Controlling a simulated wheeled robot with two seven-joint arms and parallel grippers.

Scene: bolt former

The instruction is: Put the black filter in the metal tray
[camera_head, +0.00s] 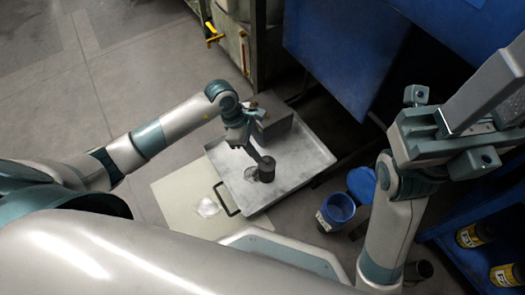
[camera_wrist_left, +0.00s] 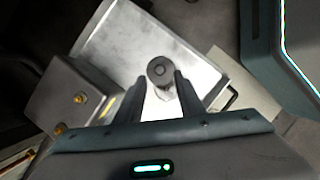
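The black filter (camera_head: 267,169) is a short dark cylinder standing upright over the metal tray (camera_head: 301,166), near its middle. In the left wrist view the filter (camera_wrist_left: 160,70) shows its round top with a hole, above the bare tray (camera_wrist_left: 112,45). My left gripper (camera_head: 262,156) reaches down to the filter. In the wrist view its fingers (camera_wrist_left: 161,78) are apart, one on each side of the filter, with a gap showing. Whether the filter touches the tray floor is partly hidden. My right gripper (camera_head: 485,100) is raised at the upper right, away from the tray; its fingertips are cut off.
A grey box (camera_head: 272,118) with brass fittings stands at the tray's far edge. A blue bucket (camera_head: 338,208) and its blue lid (camera_head: 361,184) lie to the right. A pale sheet (camera_head: 180,200) is under the tray's left side. Blue shelving (camera_head: 455,245) stands at right.

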